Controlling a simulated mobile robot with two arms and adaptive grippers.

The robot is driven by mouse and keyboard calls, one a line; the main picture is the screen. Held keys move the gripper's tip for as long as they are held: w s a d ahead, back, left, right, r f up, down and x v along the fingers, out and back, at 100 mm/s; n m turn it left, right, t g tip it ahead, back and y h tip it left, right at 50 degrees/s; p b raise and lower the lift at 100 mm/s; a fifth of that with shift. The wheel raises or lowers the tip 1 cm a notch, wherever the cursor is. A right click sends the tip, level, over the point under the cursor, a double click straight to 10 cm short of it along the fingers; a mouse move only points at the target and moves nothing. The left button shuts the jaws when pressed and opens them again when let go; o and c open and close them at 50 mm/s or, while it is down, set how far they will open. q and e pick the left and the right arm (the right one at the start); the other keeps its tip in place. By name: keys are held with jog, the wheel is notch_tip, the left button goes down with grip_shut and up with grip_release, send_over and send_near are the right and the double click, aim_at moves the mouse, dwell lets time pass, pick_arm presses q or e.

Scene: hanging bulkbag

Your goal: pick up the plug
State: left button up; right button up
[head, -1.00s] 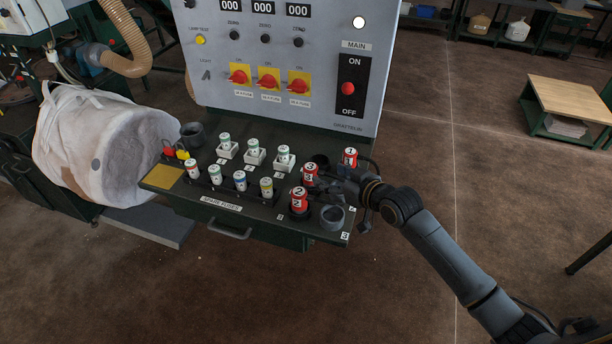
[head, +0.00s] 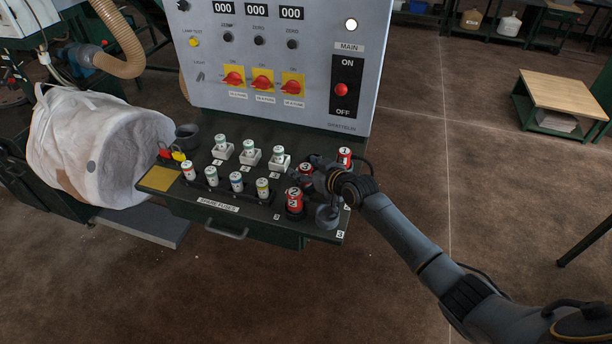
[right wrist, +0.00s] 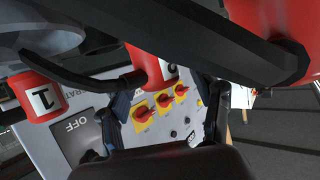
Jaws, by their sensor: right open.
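Several red plugs with white number labels stand on the dark green console shelf (head: 268,222). Plug 1 (head: 344,156) is at the back right, plug 3 (head: 306,168) left of it, and plug 2 (head: 295,200) in front. My right gripper (head: 319,174) is open among them, close to plug 3, and partly hides it. In the right wrist view, a red plug (right wrist: 146,64) with a black cable shows just beyond and between the open fingers (right wrist: 165,108). Plug 1 (right wrist: 40,98) is at the left there. A large red surface (right wrist: 275,18) fills the upper right. My left gripper is out of view.
Spare fuses (head: 236,181) and white fuse holders (head: 250,154) stand to the left on the shelf. The grey control panel (head: 300,105) rises behind. A white bulk bag (head: 95,150) hangs at the left. A low table (head: 560,95) stands far right.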

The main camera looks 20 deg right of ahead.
grip_shut()
